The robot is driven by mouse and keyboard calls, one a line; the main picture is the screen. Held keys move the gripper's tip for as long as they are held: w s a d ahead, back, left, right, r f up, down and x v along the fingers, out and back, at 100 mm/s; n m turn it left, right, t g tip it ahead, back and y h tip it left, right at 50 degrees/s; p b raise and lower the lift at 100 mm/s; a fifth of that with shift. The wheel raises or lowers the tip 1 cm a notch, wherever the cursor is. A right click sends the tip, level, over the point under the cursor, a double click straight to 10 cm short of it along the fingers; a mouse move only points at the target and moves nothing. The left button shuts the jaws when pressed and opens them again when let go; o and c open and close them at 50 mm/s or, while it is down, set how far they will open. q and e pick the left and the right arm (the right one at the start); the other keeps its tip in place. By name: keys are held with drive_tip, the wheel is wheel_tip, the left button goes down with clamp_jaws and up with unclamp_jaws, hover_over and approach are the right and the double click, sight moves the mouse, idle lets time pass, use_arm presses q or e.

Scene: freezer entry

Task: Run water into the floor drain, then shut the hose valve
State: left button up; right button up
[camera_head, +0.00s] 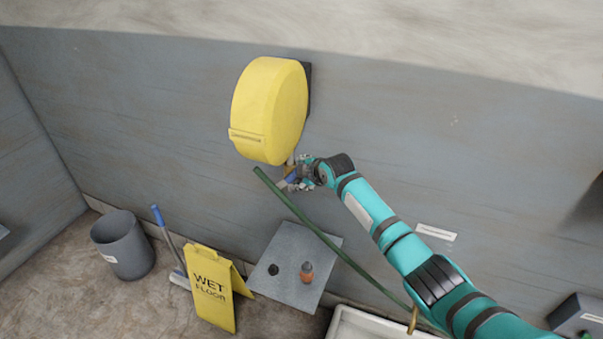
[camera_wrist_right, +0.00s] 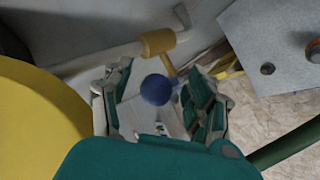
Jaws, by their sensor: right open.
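The yellow hose reel (camera_head: 268,110) is mounted on the grey wall; it also fills the left of the right wrist view (camera_wrist_right: 35,125). The valve's blue handle (camera_head: 291,178) is just below the reel. In the right wrist view the round blue handle end (camera_wrist_right: 156,89) appears between my open right fingers (camera_wrist_right: 160,98), with a brass fitting (camera_wrist_right: 157,43) behind it. I cannot tell whether the fingers touch it. My right gripper (camera_head: 298,180) is at the valve. The green hose (camera_head: 330,242) slants down right to a brass end (camera_head: 413,319). My left gripper is out of view. No running water shows.
A yellow wet-floor sign (camera_head: 211,290), a blue-handled tool (camera_head: 167,237) and a grey bin (camera_head: 122,245) stand left. A white tray edge (camera_head: 375,325) is at bottom.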

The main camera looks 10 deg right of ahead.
drive_tip(key=v, duration=1.2)
